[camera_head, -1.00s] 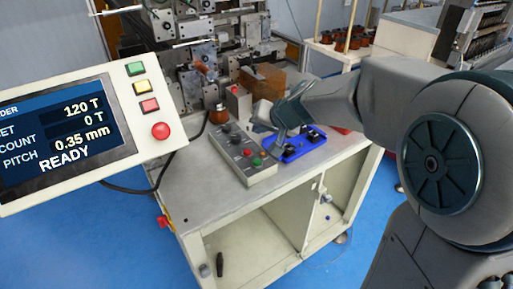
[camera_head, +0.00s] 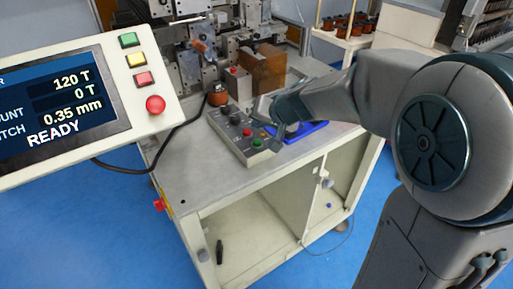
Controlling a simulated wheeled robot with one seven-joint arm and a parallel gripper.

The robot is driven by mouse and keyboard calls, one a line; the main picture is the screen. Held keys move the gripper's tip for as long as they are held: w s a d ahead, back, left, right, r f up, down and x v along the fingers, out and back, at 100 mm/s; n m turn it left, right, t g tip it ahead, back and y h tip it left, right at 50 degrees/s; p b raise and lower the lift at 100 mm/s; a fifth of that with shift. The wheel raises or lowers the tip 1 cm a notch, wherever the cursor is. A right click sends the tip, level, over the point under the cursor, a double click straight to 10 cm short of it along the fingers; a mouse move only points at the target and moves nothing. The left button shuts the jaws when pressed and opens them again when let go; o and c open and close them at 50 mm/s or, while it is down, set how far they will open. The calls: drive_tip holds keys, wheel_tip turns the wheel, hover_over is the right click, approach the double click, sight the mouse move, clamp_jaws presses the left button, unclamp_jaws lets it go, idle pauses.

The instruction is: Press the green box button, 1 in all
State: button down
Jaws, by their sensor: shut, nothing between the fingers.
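The grey control box (camera_head: 226,128) lies on the machine's table, with dark knobs and coloured buttons on top. Its green button (camera_head: 257,142) is at the near end, close to a red button (camera_head: 247,132). My gripper (camera_head: 272,138) is shut and empty. It points down just right of the green button, very close to the box's near end. Whether the fingertips touch the box or button cannot be told at this size. A second green button (camera_head: 128,39) is on the display panel at left, above yellow and red ones.
The display panel (camera_head: 62,97) reads READY, 120 T and 0 T. A blue tray (camera_head: 308,131) lies right of the box, partly behind my arm. The winder (camera_head: 205,60) and a brown block (camera_head: 268,68) stand behind. The table's front left (camera_head: 195,180) is clear.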

sight(259, 143)
drive_tip(key=shift+f+b, duration=1.25)
drive_tip(key=shift+f, duration=0.3)
idle(0.9)
drive_tip(key=shift+f+b, duration=0.4)
drive_tip(key=shift+b, duration=0.3)
